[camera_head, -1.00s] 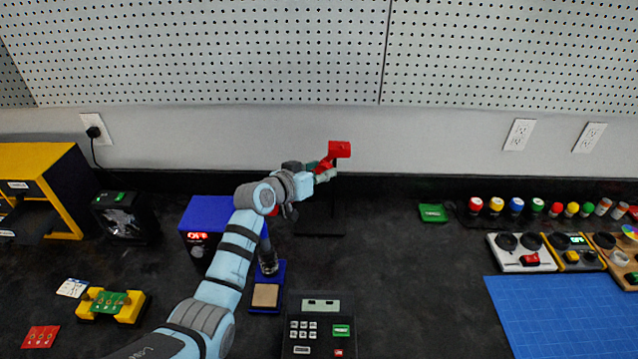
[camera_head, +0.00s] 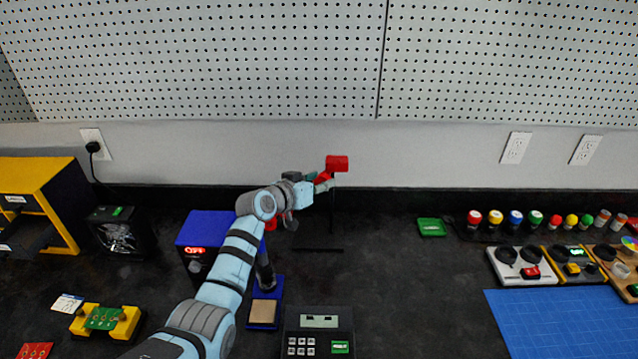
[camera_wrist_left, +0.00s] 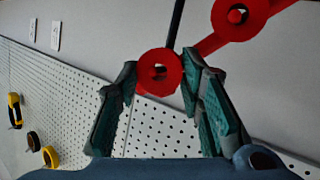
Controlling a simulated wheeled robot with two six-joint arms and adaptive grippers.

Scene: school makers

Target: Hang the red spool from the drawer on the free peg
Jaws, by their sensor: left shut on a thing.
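My left gripper (camera_head: 324,184) is at the black stand (camera_head: 333,225) near the back wall. In the left wrist view its two green-padded fingers (camera_wrist_left: 160,95) are shut on the red spool (camera_wrist_left: 158,72), a round ring with a dark hole. A bit of red shows inside that hole; I cannot tell whether a peg passes through it. A second red round piece (camera_wrist_left: 238,15) with a small hub sits beside it on a slanted red bar. In the head view a red block shape (camera_head: 337,162) tops the stand. My right gripper is not in view.
A yellow cabinet (camera_head: 40,180) with an open drawer stands at the far left. A dark keypad device (camera_head: 318,322) lies in front. The counter right of the stand is clear up to a green tray (camera_head: 431,227).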

